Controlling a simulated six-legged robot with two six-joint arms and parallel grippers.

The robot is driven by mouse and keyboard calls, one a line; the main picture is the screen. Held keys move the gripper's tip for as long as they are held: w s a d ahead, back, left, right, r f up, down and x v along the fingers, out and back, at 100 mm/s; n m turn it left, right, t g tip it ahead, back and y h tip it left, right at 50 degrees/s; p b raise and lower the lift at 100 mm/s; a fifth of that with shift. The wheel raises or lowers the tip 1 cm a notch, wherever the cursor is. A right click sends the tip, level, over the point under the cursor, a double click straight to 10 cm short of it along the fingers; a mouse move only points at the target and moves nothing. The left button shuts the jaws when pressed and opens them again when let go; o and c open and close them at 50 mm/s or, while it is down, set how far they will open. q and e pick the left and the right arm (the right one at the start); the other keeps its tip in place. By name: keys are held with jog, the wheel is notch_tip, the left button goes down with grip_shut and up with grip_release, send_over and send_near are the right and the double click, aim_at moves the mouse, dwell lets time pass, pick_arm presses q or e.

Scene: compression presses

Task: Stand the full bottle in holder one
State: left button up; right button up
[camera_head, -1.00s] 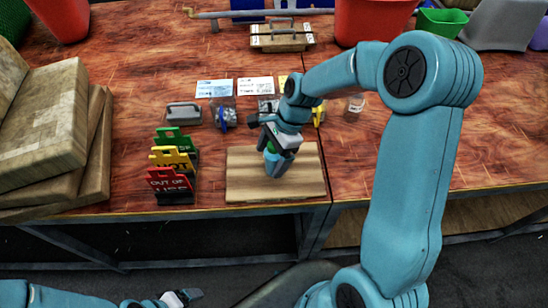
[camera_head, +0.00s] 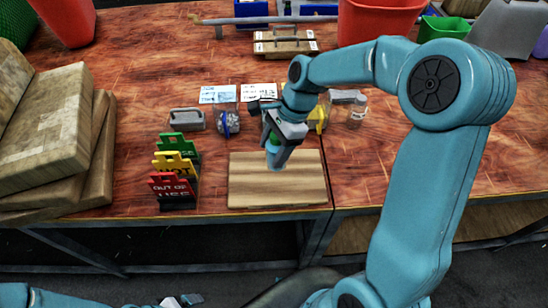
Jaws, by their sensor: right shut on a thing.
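My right gripper (camera_head: 276,143) is shut on a light blue bottle (camera_head: 275,160) with a green top. It holds the bottle above the wooden board (camera_head: 290,188), near its back edge; any gap below cannot be judged. Behind it, a small holder with a blue part (camera_head: 228,121) stands at the left and one with a yellow part (camera_head: 318,117) at the right. Anything between them is mostly hidden by my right arm, and holder numbers are unreadable. My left gripper (camera_head: 181,301) is at the bottom edge, jaws unclear.
Green, yellow and red signs (camera_head: 174,188) stand left of the board. A grey block (camera_head: 187,119) lies behind them. White cards (camera_head: 218,94) lie behind the holders. Wooden slabs (camera_head: 45,125) are stacked at left. A red bin (camera_head: 375,20) stands at the back.

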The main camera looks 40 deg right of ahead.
notch_tip(320, 180, up, 14)
jog(key=shift+a+r+p, duration=0.1)
jog(key=shift+r+p, duration=0.05)
jog(key=shift+p, duration=0.25)
jog(key=w+a+f+n+g+h, duration=0.1)
jog(key=a+f+n+g+h, duration=0.1)
jog(key=f+n, duration=0.5)
jog(key=w+a+f+n+g+h, duration=0.2)
jog(key=f+n, duration=0.6)
jog(key=n, duration=0.4)
jog(key=a+g, duration=0.1)
jog(key=a, duration=0.1)
jog(key=shift+a+f+n, duration=0.25)
jog(key=shift+a+n, duration=0.05)
jog(key=shift+a, duration=0.05)
